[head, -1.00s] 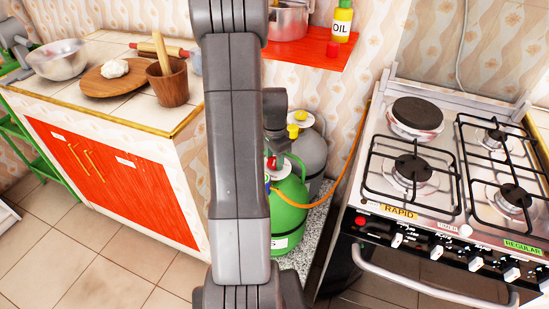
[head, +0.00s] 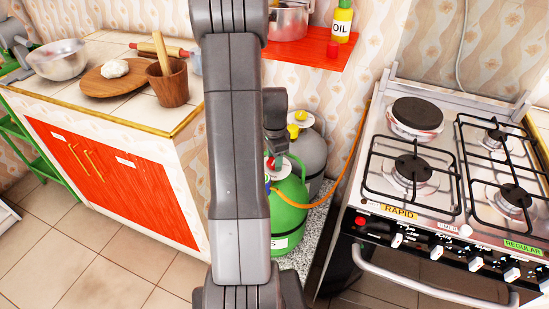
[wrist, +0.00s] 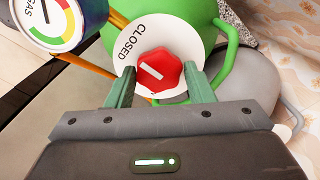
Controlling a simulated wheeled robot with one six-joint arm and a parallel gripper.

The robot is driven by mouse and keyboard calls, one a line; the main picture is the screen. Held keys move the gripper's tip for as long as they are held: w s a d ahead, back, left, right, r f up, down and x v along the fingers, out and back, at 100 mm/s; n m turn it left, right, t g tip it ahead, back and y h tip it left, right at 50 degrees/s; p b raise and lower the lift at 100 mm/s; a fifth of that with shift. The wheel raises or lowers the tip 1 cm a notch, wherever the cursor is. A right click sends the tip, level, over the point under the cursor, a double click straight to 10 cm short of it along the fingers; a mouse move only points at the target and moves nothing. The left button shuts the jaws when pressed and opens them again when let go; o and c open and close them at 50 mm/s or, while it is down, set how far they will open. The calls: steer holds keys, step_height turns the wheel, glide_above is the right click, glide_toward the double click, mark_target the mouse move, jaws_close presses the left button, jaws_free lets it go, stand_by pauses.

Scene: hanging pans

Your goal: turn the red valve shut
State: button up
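The red valve knob (wrist: 160,70) sits on a round white dial (wrist: 184,38) marked CLOSED at its upper left, in the wrist view. A white line on the knob slants down to the right. My gripper (wrist: 160,76) is open, with one green finger on each side of the knob; I cannot tell if they touch it. The valve tops a green gas cylinder (wrist: 196,16). In the head view my arm partly hides the green cylinder (head: 288,205), and little of the red knob (head: 271,163) shows.
A gas gauge (wrist: 62,18) is beside the dial, close to the left finger. A grey cylinder (head: 311,150) stands behind the green one, with an orange hose (head: 350,160) leading to the stove (head: 440,175). A counter (head: 110,180) stands left, and a red shelf (head: 310,48) is above.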

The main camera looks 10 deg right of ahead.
steer(key=shift+o, duration=1.4)
step_height(320, 180, up, 14)
steer(key=p, duration=0.1)
steer(key=shift+p, duration=0.3)
steer(key=shift+f, duration=0.1)
step_height(320, 180, down, 14)
steer(key=shift+r+b, duration=0.1)
steer(key=shift+b, duration=0.7)
